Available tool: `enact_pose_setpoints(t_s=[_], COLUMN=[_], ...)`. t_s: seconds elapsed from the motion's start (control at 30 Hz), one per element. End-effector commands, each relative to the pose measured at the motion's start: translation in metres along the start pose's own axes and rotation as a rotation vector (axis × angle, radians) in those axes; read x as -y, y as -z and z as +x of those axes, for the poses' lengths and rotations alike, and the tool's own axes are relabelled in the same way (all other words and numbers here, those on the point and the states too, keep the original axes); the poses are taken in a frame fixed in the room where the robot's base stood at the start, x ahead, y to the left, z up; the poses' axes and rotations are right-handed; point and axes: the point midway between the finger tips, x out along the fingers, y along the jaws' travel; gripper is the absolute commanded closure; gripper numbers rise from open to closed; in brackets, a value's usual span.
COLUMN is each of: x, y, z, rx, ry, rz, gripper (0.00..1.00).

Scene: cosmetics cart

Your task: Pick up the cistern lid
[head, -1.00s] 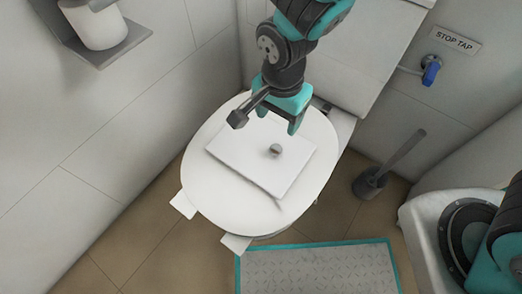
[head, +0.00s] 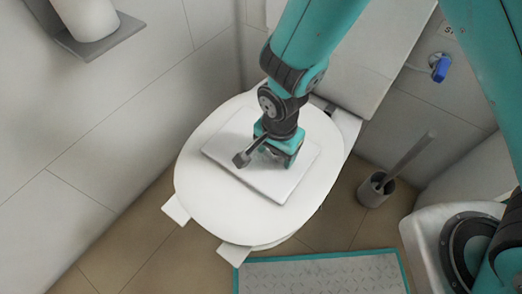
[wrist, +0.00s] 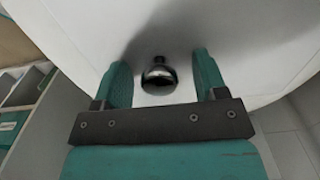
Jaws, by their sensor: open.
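The cistern lid (head: 272,188) is a flat white square slab. It lies on the closed white toilet lid (head: 210,205). Its round shiny metal knob (wrist: 158,78) shows in the wrist view, but my gripper hides it in the head view. My gripper (head: 283,161) is over the slab, low down and pointing downward. In the wrist view its open fingers (wrist: 162,78) stand on either side of the knob, with a gap on both sides.
The cistern (head: 345,65) stands behind the toilet. A toilet brush in its holder (head: 374,191) is to the right, below a blue stop tap (head: 439,68). A teal-edged mat (head: 320,275) lies in front. A paper holder (head: 100,42) is on the left wall.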

Motion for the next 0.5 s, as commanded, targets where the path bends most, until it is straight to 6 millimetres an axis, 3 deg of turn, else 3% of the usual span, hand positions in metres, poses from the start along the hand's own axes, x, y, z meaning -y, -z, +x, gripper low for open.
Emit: enact_pose_setpoints(t_s=[0.17, 0.43, 0.5], x=[0.0002, 0.0002, 0.0002], y=[0.0001, 0.0001, 0.0001], z=[-0.0011, -0.0012, -0.0012], rx=[0.0, 0.0, 0.0], ry=[0.001, 0.001, 0.001], rz=[0.0, 0.0, 0.0], gripper=[0.37, 0.99, 1.0])
